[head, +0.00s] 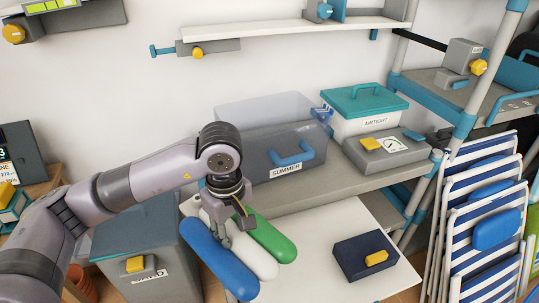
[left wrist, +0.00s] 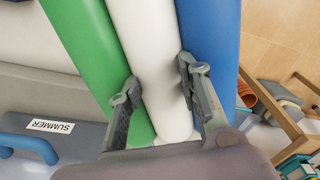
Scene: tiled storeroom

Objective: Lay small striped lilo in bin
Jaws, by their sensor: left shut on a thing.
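The small striped lilo (head: 258,262) has green, white and blue tubes. My left gripper (head: 230,238) is shut on its white middle tube and holds it in front of the white table. In the left wrist view, the fingers of the left gripper (left wrist: 158,88) stand on either side of the white tube of the lilo (left wrist: 150,50). A clear-walled bin labelled SUMMER (head: 262,150), with a blue handle, stands on the grey shelf behind. A grey bin (head: 130,240) with a yellow-knobbed latch stands at lower left, its label partly unreadable. My right gripper is out of view.
A teal-lidded AIRTIGHT box (head: 362,122) and a grey gauge device (head: 388,152) sit right of the SUMMER bin. A dark blue box (head: 365,257) lies on the white table (head: 315,235). Striped folding chairs (head: 485,225) lean at right.

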